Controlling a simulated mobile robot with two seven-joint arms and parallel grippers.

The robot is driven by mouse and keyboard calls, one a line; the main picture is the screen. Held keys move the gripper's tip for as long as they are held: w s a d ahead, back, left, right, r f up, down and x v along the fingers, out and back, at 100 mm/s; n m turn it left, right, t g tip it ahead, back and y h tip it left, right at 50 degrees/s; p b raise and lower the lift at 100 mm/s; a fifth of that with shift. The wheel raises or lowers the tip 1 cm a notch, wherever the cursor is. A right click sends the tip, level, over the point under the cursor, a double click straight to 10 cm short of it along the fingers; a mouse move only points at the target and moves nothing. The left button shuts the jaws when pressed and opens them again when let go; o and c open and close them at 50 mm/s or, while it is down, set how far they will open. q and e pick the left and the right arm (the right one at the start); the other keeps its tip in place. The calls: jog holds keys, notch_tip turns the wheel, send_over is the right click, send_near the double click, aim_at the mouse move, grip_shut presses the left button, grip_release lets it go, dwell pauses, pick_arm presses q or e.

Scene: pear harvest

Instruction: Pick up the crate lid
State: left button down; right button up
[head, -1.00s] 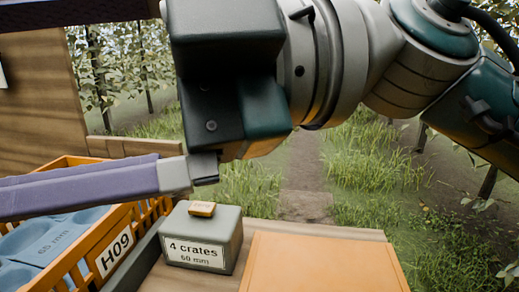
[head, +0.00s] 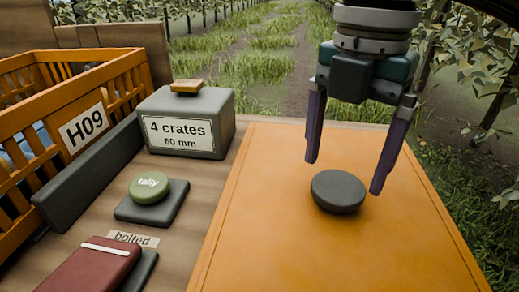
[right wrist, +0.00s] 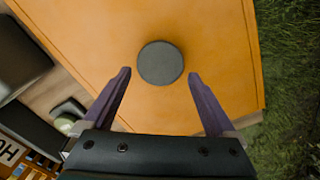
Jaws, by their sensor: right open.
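The crate lid (head: 290,250) is a flat orange panel lying on the wooden surface at the right of the head view. A round dark grey knob (head: 338,191) stands on it. The lid (right wrist: 210,100) and the knob (right wrist: 160,63) also show in the right wrist view. My right gripper (head: 343,178) is open, its purple fingers pointing down above the lid. In the head view the fingers are either side of the knob's upper part. In the wrist view the knob lies beyond the fingertips (right wrist: 160,73), and nothing is between them. My left gripper is not in view.
An orange slatted crate marked H09 (head: 118,91) stands at the left behind a dark rail (head: 90,172). A grey box labelled "4 crates 60 mm" (head: 187,115), a green tally button (head: 149,188) and a dark red book-like item (head: 95,268) stand left of the lid. Grass lies beyond.

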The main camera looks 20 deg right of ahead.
aim_at(338, 186)
notch_tip(338, 186, down, 4)
jog(key=shift+d+f+b, duration=0.1)
jog(key=shift+f+b, duration=0.15)
jog(key=shift+b, duration=0.1)
jog(key=shift+c, duration=0.4)
jog(key=shift+w+r, duration=0.1)
jog(key=c, duration=1.3)
jog(key=shift+r, duration=0.1)
